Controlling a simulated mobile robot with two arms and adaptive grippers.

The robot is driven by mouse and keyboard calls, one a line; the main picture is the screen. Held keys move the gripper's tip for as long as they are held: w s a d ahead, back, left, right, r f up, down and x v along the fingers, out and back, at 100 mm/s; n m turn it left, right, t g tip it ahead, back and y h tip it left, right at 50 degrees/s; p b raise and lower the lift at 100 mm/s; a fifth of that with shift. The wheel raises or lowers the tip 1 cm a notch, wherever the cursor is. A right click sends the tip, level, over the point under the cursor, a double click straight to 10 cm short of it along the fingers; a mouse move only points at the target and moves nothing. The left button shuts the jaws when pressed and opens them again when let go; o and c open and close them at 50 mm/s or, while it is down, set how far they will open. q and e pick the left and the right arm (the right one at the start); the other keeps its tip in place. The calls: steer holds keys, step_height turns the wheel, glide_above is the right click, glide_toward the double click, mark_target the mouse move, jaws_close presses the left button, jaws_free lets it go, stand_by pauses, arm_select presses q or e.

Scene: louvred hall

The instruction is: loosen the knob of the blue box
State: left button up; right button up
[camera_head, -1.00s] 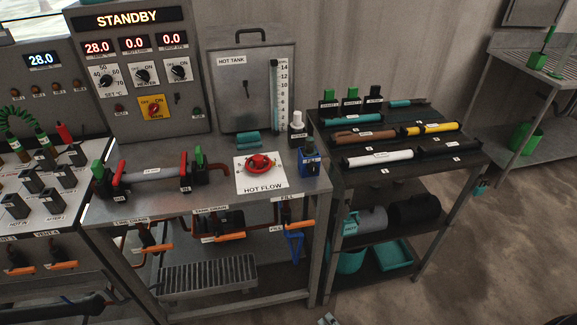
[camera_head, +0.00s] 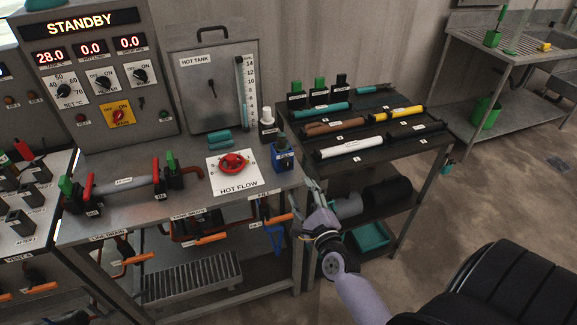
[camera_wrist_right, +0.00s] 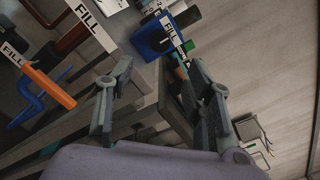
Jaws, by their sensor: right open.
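The blue box (camera_head: 283,160) stands at the right front corner of the grey bench, beside the white hot-flow plate. It has a dark top part; the knob is too small to make out clearly. In the right wrist view the blue box (camera_wrist_right: 152,42) lies beyond the fingers, with a FILL label in front of it. My right gripper (camera_head: 315,190) is open and empty, just off the bench's right front corner, lower and to the right of the box. Its two fingers (camera_wrist_right: 158,80) are spread apart, touching nothing that I can see. My left gripper is not in view.
A red valve wheel (camera_head: 234,162) sits on the white plate left of the box. A white-topped bottle (camera_head: 267,122) stands behind the box. Orange-handled valves (camera_head: 210,239) hang under the bench front. A dark rack (camera_head: 352,168) with several cylinders stands close on the right.

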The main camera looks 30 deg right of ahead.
mark_target(288, 166)
steer(key=p+x, duration=0.1)
steer(key=x, duration=0.9)
steer(key=shift+w, duration=0.35)
steer(key=shift+c, duration=0.4)
jaws_close()
